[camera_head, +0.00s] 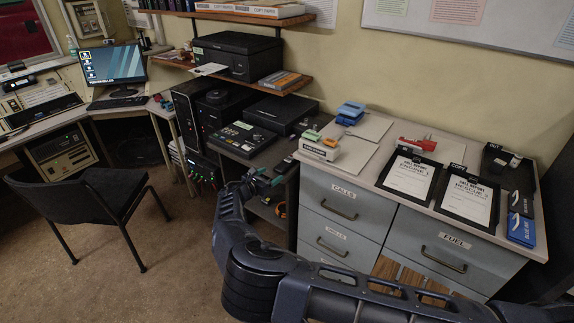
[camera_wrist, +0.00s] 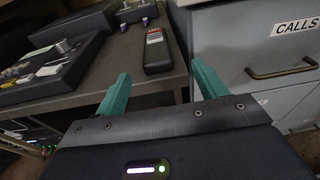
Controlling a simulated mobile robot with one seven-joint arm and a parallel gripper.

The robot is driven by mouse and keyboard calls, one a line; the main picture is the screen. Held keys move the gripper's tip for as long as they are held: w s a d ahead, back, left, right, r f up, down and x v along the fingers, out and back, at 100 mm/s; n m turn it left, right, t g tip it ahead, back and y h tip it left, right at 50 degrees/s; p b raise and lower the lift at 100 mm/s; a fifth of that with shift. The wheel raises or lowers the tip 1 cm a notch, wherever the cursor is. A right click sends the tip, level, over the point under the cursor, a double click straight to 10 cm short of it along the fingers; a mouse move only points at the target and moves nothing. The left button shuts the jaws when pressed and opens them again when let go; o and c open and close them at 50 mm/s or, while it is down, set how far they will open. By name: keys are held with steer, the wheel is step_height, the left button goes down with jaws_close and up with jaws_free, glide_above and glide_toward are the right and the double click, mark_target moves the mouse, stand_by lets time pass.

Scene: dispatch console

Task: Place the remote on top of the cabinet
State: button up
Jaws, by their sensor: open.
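The remote (camera_wrist: 157,50) is a dark handheld unit with a red and white label at its far end. It lies on a dark desk (camera_wrist: 105,72), near the desk's right end, and shows small in the head view (camera_head: 285,164). My gripper (camera_wrist: 160,76) has teal fingers spread apart with nothing between them. It is just short of the remote, which appears ahead between the fingertips. In the head view my gripper (camera_head: 267,181) is at the desk's front edge. The grey-blue cabinet (camera_head: 318,207) with labelled drawers stands right of the desk, its top higher than the desk.
The cabinet top holds paper sheets, black trays (camera_head: 412,177), a red stapler-like item (camera_head: 418,144), blue blocks (camera_head: 350,112) and a small labelled box (camera_head: 320,147). A black console (camera_head: 241,138) lies left of the remote. A black chair (camera_head: 95,198) stands at left.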

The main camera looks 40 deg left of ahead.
steer(key=shift+a, duration=0.6)
glide_toward(287, 162)
steer(key=w, duration=0.2)
steer(key=shift+w+a+f, duration=0.2)
steer(key=shift+w+a, duration=0.15)
steer(key=shift+a, duration=0.05)
steer(key=w, duration=0.2)
steer(key=w+f, duration=0.1)
steer(key=w, duration=0.1)
steer(key=shift+d, duration=0.35)
steer(key=shift+w, duration=0.6)
steer(key=c, duration=1.2)
steer(key=shift+r, duration=0.1)
